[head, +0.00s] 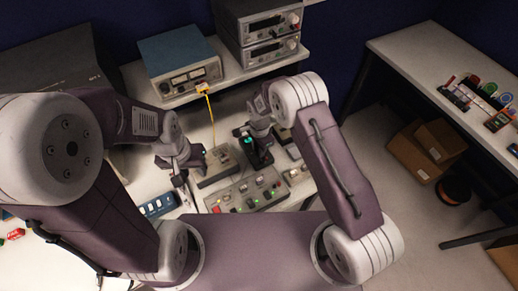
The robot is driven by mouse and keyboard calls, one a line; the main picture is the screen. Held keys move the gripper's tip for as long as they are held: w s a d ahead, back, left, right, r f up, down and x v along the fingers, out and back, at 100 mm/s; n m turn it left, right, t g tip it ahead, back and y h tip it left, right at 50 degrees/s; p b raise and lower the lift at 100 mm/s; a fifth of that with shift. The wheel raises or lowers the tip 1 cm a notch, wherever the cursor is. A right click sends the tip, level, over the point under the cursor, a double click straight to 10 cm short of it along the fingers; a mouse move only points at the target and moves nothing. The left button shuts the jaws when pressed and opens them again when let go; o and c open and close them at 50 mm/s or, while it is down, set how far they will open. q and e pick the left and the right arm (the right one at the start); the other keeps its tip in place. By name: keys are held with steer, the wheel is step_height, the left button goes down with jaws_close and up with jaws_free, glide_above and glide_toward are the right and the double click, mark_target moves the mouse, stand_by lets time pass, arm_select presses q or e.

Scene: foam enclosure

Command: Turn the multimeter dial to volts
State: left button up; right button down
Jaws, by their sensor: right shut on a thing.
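The multimeter (264,158) looks like a small dark device with a green-lit patch, standing on the bench at the centre of the head view. My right gripper (250,139) comes down over it from above and is shut on its dial. The dial itself is hidden by the gripper, so its setting cannot be read. My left gripper (182,174) is left of the multimeter, above the bench near a grey box (217,170). Its fingers are too small and dark to tell whether they are open.
A panel with red and green buttons (246,194) lies in front of the multimeter. A blue-topped instrument (176,62) and stacked grey instruments (262,30) stand on the shelf behind. A yellow cable (209,116) hangs from the shelf. Cardboard boxes (427,150) lie under the right table (425,62).

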stand_by(0.4)
steer(key=c, duration=1.1)
jaws_free()
steer(key=shift+c, duration=0.2)
step_height(320, 180, up, 8)
steer(key=shift+s+r+b, duration=0.1)
steer(key=shift+r+b, duration=0.05)
steer(key=shift+b, duration=1.1)
steer(key=shift+r, duration=0.45)
